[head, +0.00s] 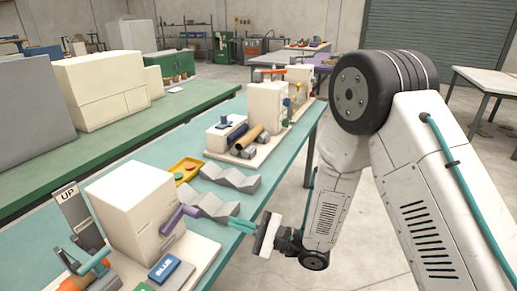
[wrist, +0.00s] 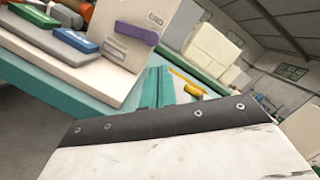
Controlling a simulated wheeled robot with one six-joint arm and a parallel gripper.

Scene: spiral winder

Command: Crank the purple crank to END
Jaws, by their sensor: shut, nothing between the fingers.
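The purple crank (head: 180,217) is a short bar on the side of a cream box machine (head: 133,208) in the head view. In the wrist view the purple crank (wrist: 137,34) lies across the machine's panel, just below the word END (wrist: 156,18). My gripper (head: 233,223) has teal fingers, shut and empty, pointing at the machine from the right, with a visible gap to the crank. In the wrist view my gripper (wrist: 158,78) is below and slightly right of the crank, apart from it.
Blue (head: 164,268) and green blocks lie in front of the machine. Grey zigzag blocks (head: 229,179) and a yellow tray (head: 186,170) stand behind the crank. A sign reading UP (head: 69,196) rises at left.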

